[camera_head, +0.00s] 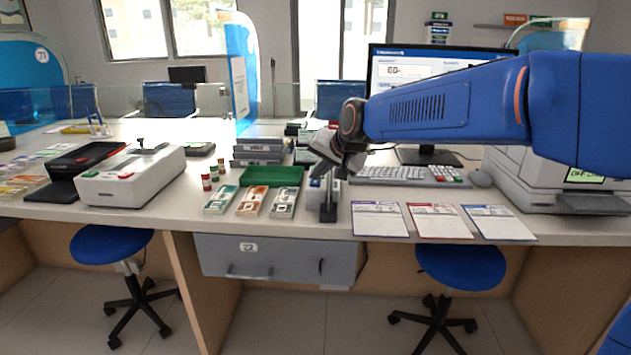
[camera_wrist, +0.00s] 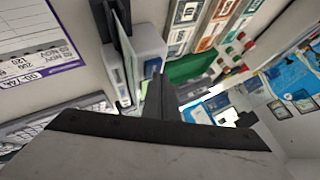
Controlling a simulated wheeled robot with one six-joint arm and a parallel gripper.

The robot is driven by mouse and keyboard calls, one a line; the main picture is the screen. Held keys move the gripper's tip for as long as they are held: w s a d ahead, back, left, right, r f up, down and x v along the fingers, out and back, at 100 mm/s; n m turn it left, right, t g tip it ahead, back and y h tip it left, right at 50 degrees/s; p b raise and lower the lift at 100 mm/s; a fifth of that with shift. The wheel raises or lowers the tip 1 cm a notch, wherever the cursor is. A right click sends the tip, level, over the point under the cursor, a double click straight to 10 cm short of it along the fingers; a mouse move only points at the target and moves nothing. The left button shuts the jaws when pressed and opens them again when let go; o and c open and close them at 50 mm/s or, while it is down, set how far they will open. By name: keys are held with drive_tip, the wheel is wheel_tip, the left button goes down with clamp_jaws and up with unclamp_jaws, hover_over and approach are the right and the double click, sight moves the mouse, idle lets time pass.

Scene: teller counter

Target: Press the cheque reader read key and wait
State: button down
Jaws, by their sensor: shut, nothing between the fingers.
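A small pale device with a dark upright slot, which looks like the cheque reader (camera_head: 314,190), stands on the counter left of the forms. It also shows in the wrist view (camera_wrist: 147,47), with a thin pale green sheet (camera_wrist: 122,42) standing in its slot. My gripper (camera_head: 321,170) is shut and empty, tilted down just above or beside this device; in the wrist view its fingertips (camera_wrist: 157,75) overlap the device's near end. I cannot tell whether they touch it. The gripper hides part of the device, and I cannot make out the read key.
Three printed forms (camera_head: 441,222) lie to the right, with a keyboard (camera_head: 388,175) and monitor behind. Note trays (camera_head: 252,201) and a green tray (camera_head: 271,176) lie left. A white machine with red and green keys (camera_head: 130,180) stands further left. A printer (camera_head: 522,180) stands right.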

sight(319, 183)
idle(0.6)
drive_tip(key=shift+r, duration=0.8)
drive_tip(key=shift+r, duration=0.1)
drive_tip(key=shift+r, duration=2.4)
drive_tip(key=shift+s+d, duration=0.1)
drive_tip(key=s+d+f+n+g+h, duration=0.1)
drive_tip(key=s+d+f, duration=0.3)
drive_tip(key=s+d, duration=0.5)
drive_tip(key=s+d+f+h, duration=0.2)
drive_tip(key=s+d+f, duration=0.2)
drive_tip(key=s+d, duration=0.5)
drive_tip(key=s+d+f+n+g+h, duration=0.1)
drive_tip(key=s+d+f, duration=0.3)
drive_tip(key=s+d, duration=0.5)
drive_tip(key=s+d+f+h, duration=0.1)
drive_tip(key=s+d+f, duration=0.3)
drive_tip(key=s+f, duration=0.3)
drive_tip(key=s, duration=0.4)
drive_tip(key=shift+s+d+f+g, duration=0.3)
drive_tip(key=shift+f+g, duration=0.1)
